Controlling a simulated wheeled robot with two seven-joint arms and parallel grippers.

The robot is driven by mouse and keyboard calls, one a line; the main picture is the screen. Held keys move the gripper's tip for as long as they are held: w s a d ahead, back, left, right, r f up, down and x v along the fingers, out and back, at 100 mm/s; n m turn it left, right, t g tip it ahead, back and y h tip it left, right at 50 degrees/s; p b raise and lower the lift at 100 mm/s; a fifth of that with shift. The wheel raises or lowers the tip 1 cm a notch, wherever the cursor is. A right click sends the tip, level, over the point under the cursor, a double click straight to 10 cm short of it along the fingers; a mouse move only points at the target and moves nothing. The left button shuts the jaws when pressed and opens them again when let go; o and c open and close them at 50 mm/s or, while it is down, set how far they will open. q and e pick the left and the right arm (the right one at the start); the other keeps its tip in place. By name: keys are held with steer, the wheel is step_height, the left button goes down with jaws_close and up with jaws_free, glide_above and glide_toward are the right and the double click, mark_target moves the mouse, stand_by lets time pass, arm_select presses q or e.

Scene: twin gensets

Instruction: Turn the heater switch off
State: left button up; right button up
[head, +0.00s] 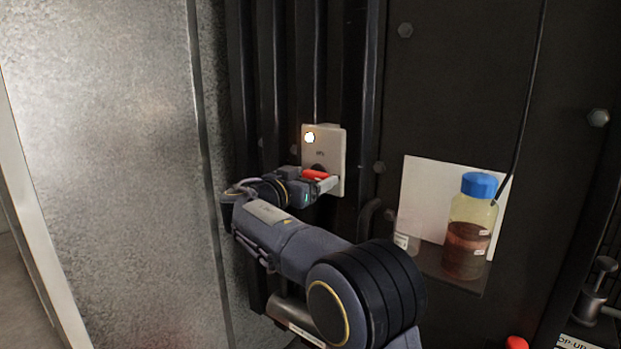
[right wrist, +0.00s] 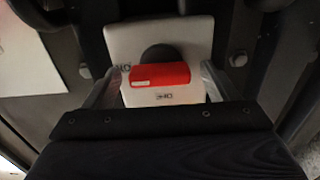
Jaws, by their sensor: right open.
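The heater switch is a pale plate (head: 337,150) on the dark ribbed wall, with a lit round lamp (head: 309,137) at its top. A red handle (head: 317,174) sits on a dark round hub low on the plate. In the right wrist view the red handle (right wrist: 160,76) lies crosswise, with lettering on the plate above left and below it. My right gripper (head: 321,184) is at the handle. In the right wrist view its open fingers (right wrist: 158,88) stand on either side of the handle, with gaps between. My left gripper is not in view.
A blue-capped bottle (head: 470,228) of dark reddish liquid stands on a small shelf to the right, before a white sheet (head: 423,190). A thin cable runs down to it. A metal panel (head: 110,150) is at left. Bolt heads stud the wall.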

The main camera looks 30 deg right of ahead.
steer(key=c, duration=1)
